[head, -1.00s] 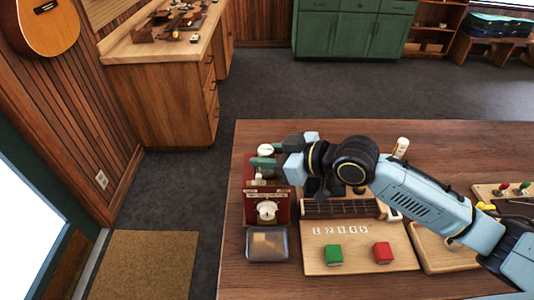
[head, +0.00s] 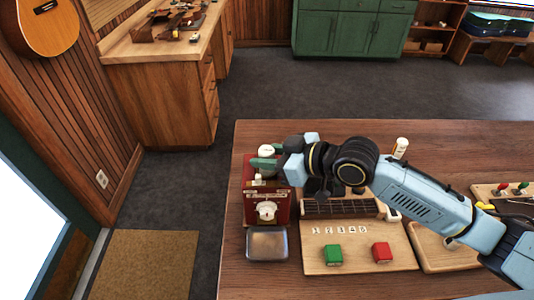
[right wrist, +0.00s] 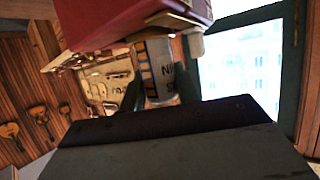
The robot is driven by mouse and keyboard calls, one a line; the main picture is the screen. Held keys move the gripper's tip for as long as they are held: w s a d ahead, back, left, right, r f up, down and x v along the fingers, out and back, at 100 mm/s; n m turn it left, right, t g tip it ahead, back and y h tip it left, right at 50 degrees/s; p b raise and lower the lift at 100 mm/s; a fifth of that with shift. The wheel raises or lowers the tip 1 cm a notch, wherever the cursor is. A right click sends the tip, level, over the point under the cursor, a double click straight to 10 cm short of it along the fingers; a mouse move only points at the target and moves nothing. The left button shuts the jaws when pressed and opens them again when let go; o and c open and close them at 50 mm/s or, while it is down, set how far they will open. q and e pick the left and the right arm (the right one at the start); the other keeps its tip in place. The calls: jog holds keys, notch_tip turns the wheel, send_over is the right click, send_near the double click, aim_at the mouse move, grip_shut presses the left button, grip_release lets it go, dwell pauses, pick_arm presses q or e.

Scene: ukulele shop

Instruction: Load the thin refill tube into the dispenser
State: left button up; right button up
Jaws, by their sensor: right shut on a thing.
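The red dispenser (head: 265,207) stands at the left of the wooden table, with a white knob on its front. My right gripper (head: 264,157) is at its top rear, its green fingers closed around a labelled tube (right wrist: 160,70). In the right wrist view, the tube's pale label with orange and dark marks shows between the fingers, close to the dispenser's red body (right wrist: 130,20). A white round top (head: 265,151) shows at the fingers in the head view. I cannot tell whether the tube is inside the dispenser. My left gripper is out of view.
A grey metal tray (head: 266,244) lies in front of the dispenser. To its right is a wooden board with a green block (head: 333,255) and a red block (head: 382,253). A white bottle (head: 401,147) stands behind my right arm.

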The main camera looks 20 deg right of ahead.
jog(key=shift+p, duration=0.3)
dwell(0.5)
jog(key=shift+f+b, duration=0.35)
jog(key=shift+f, duration=0.3)
dwell(0.3)
jog(key=o, duration=0.7)
jog(key=shift+p+v, duration=0.6)
jog(key=shift+v, duration=0.3)
jog(key=p+v, duration=0.3)
jog(key=v, duration=0.6)
jog(key=shift+r+p, duration=0.15)
jog(key=shift+p, duration=0.15)
